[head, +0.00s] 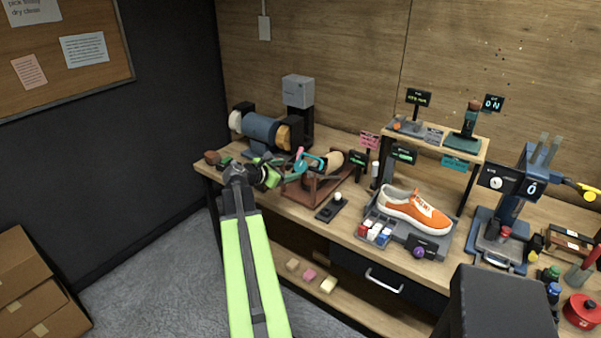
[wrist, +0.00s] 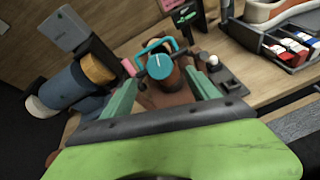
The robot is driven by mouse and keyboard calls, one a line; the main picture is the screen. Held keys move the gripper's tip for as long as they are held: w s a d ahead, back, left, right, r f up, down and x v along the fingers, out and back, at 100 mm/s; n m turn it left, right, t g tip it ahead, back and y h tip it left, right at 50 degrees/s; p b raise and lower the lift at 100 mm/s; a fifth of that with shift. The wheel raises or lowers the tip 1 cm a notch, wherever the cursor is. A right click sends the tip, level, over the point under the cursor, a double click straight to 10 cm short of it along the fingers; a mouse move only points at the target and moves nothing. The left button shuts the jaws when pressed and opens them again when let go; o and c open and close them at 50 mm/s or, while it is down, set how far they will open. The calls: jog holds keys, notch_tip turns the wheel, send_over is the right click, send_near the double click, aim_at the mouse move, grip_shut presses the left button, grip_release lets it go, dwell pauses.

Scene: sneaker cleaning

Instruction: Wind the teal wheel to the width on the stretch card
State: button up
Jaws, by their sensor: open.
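The teal wheel (wrist: 159,67) has a white mark on its face and sits at the near end of a brown stretcher in the wrist view. It also shows in the head view (head: 300,165), partly hidden by my gripper. A teal loop handle stands just behind it. The stretcher's tan wooden form (head: 334,160) points right on a brown base (head: 315,190). My gripper (wrist: 165,78) is open, with its green fingers on either side of the wheel; I cannot tell whether they touch it.
A small dark display (head: 403,154) with green text stands right of the stretcher. A black block with a white knob (head: 337,199) lies in front of it. A roller machine (head: 262,128) stands at left. An orange sneaker (head: 414,210) rests on a tray to the right.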

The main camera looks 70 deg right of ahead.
aim_at(299, 167)
jog(key=b+x, duration=0.2)
jog(key=x, duration=0.7)
jog(key=shift+b, duration=0.3)
